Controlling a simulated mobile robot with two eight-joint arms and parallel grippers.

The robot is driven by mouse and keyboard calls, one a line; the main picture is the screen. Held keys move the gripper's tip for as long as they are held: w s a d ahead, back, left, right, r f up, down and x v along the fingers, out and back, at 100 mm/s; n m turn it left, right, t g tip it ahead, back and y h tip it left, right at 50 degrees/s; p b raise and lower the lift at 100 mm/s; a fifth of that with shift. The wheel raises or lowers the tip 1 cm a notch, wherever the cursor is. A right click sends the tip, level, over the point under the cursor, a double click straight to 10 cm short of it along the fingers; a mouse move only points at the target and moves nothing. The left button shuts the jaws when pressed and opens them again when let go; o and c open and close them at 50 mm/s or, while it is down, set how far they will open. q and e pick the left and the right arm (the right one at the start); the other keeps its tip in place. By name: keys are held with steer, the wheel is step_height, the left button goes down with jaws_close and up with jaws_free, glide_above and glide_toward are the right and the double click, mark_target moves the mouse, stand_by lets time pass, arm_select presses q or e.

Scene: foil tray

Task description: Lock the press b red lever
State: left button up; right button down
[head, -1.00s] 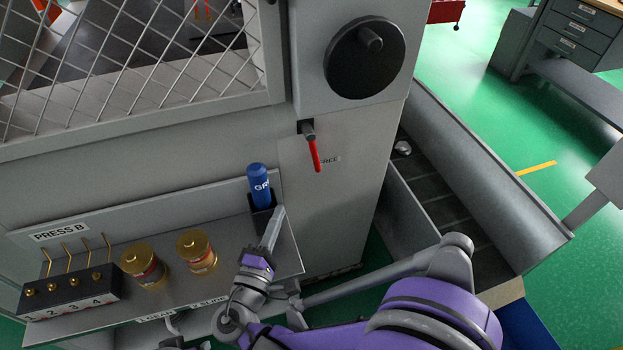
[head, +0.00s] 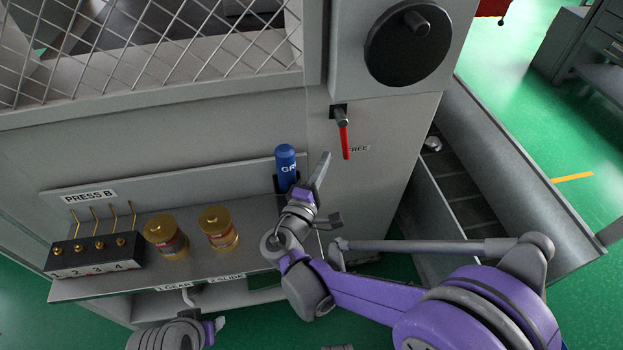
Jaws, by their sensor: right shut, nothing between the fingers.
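The red lever (head: 345,142) hangs almost straight down from a dark pivot on the grey column of the press. A label beside it is partly covered and reads "REE". My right gripper (head: 322,160) is shut and empty. Its tip points up, just left of and slightly below the lever's lower end, and appears apart from it. My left gripper (head: 217,327) shows only in part at the bottom edge, below the shelf, and its finger state is unclear.
A shelf (head: 90,288) marked PRESS B holds a blue grease tube (head: 286,165), two brass canisters (head: 217,228) and a black block (head: 95,255) with hooks. A black handwheel (head: 408,45) is above the lever. A grey chute (head: 520,175) is at right.

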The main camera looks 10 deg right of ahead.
arm_select(q)
steer(key=shift+f, duration=0.1)
arm_select(e)
steer(key=shift+w+d+r, duration=0.15)
steer(key=shift+d, duration=0.5)
steer(key=shift+w+d+r, duration=0.1)
steer(key=shift+d, duration=0.5)
